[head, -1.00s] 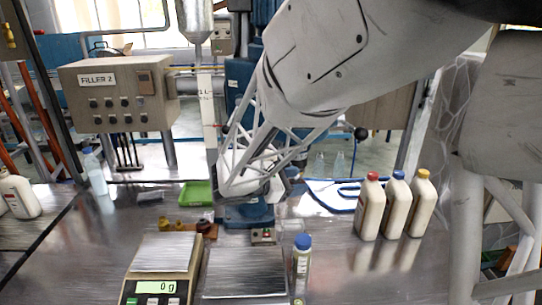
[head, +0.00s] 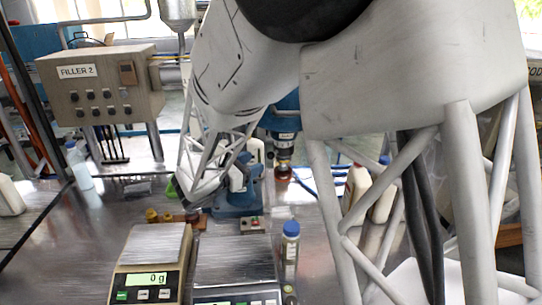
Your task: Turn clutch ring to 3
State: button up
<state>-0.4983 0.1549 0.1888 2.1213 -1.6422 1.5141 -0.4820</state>
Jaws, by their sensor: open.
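The blue machine head (head: 284,118) hangs behind my arm in the middle of the head view. A dark and silver collar (head: 285,139) is below its blue housing; any clutch ring numbers are too small to read. A copper-coloured part (head: 283,173) is at the lower end. My white lattice forearm reaches down to the left of this head, close to the blue machine base (head: 240,203). My gripper's fingers cannot be made out. They are hidden behind the arm or the machine, so I cannot tell whether they touch the collar.
A scale (head: 152,250) reading 0 g stands in front, with a second scale (head: 235,260) beside it. A blue-capped bottle (head: 290,252) stands to its right. Small brass caps (head: 165,217) lie behind. Pale bottles (head: 358,186) are partly hidden by my arm. The FILLER 2 box (head: 100,85) is at left.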

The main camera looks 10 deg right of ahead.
aim_at(268, 157)
jog(key=shift+x, duration=3.85)
jog(key=shift+c, duration=0.3)
grip_shut()
